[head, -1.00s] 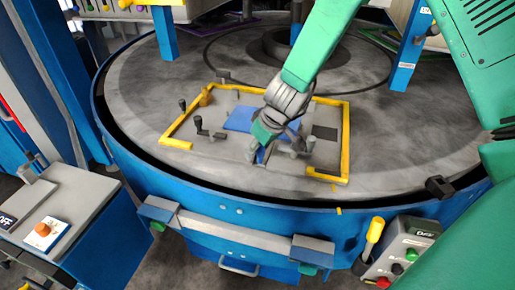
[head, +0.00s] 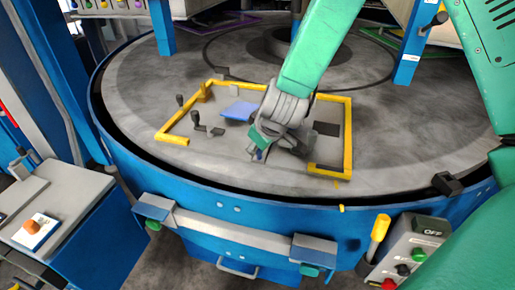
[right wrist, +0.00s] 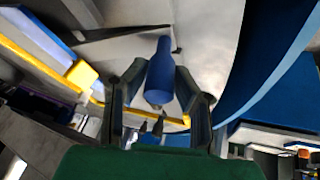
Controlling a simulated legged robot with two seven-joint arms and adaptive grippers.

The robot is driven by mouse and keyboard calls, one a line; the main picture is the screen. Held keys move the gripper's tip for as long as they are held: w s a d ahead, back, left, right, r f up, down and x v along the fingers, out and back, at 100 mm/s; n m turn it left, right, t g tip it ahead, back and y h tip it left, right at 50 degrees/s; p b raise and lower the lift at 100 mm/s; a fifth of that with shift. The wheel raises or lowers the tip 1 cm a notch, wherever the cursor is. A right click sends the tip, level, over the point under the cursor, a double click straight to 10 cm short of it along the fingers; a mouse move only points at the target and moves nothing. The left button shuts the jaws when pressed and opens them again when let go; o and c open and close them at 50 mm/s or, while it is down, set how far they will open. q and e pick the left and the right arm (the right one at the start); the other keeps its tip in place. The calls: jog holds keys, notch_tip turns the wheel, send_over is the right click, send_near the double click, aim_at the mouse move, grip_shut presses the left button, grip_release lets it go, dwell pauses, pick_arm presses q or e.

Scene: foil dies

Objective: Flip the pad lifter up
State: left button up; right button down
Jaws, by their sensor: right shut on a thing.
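A blue pad (head: 240,110) lies within a yellow-edged station on the round grey turntable (head: 160,85). It looks slightly tilted, and my right arm hides its right side. My right gripper (head: 258,152) is at the front of this station. It is shut on a blue handle, whose end (head: 259,155) shows small below the fingers. In the right wrist view the blue handle (right wrist: 161,75) stands between the two dark fingers of my right gripper (right wrist: 160,68). The wrist and arm hide how the handle joins the pad. My left gripper is not in view.
A yellow rail (head: 333,130) edges the station. Dark upright levers (head: 196,118) stand at its left. A control box (head: 408,258) with a yellow lever (head: 379,230) is at the lower right. A grey-topped cabinet (head: 60,200) stands at the left.

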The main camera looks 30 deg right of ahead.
jog(key=c, duration=1.3)
grip_release()
jog(key=shift+s+r, duration=0.1)
jog(key=shift+r, duration=0.05)
jog(key=v, duration=1.1)
jog(key=shift+s+r, duration=0.1)
jog(key=shift+r, duration=0.2)
